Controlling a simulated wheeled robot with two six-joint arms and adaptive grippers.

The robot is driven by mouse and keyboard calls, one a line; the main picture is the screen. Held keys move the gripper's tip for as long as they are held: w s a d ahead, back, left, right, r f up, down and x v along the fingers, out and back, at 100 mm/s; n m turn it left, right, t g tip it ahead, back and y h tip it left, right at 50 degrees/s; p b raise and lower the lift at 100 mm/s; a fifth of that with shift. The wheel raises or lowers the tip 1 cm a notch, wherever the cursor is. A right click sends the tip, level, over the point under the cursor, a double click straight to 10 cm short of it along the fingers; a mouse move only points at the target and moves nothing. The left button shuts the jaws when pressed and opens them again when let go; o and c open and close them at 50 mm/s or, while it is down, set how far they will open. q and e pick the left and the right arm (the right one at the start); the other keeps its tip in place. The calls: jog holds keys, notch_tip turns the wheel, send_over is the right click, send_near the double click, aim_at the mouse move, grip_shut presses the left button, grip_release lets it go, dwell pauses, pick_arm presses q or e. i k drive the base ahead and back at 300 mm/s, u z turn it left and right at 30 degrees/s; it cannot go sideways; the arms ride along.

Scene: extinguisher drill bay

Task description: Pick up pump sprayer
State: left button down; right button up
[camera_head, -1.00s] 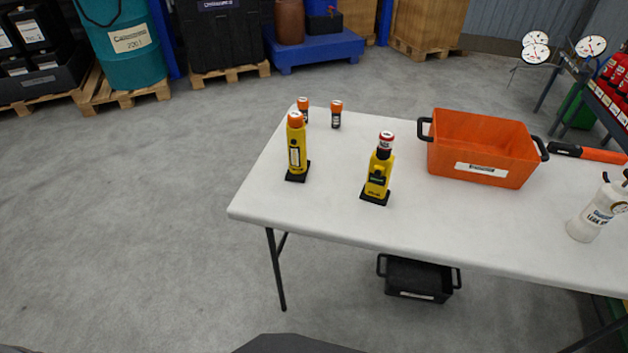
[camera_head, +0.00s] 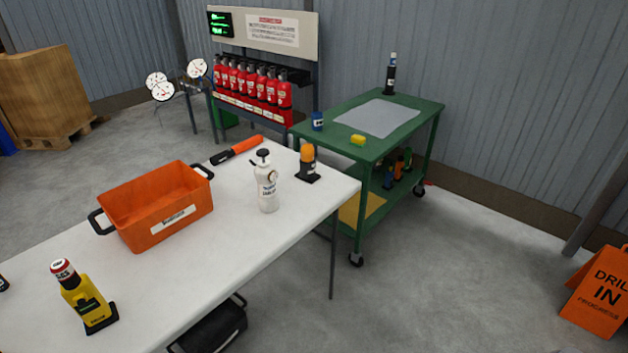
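The pump sprayer appears to be the white bottle with a black pump top (camera_head: 267,188), standing upright on the white table (camera_head: 235,243) near its right end. It has a printed label and a round mark on its side. An orange-capped dark item on a black base (camera_head: 307,163) stands close behind it to the right. Neither of my grippers shows in this view.
An orange crate (camera_head: 172,218) stands left of the bottle. An orange and black tool (camera_head: 236,151) lies behind. A green cart (camera_head: 376,150) stands beyond the table; an orange floor sign (camera_head: 599,292) is far right.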

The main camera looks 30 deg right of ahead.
aim_at(266, 174)
jog(key=z, duration=0.85)
jog(key=k, duration=0.3)
jog(key=z, duration=0.95)
jog(key=k, duration=1.05)
jog(key=z, duration=0.75)
jog(key=i, duration=1.6)
jog(key=u, duration=0.3)
jog(key=i, duration=1.25)
jog(key=u, duration=0.85)
jog(key=i, duration=0.85)
jog(key=u, duration=1.65)
jog(key=i, duration=0.7)
jog(key=u, duration=0.55)
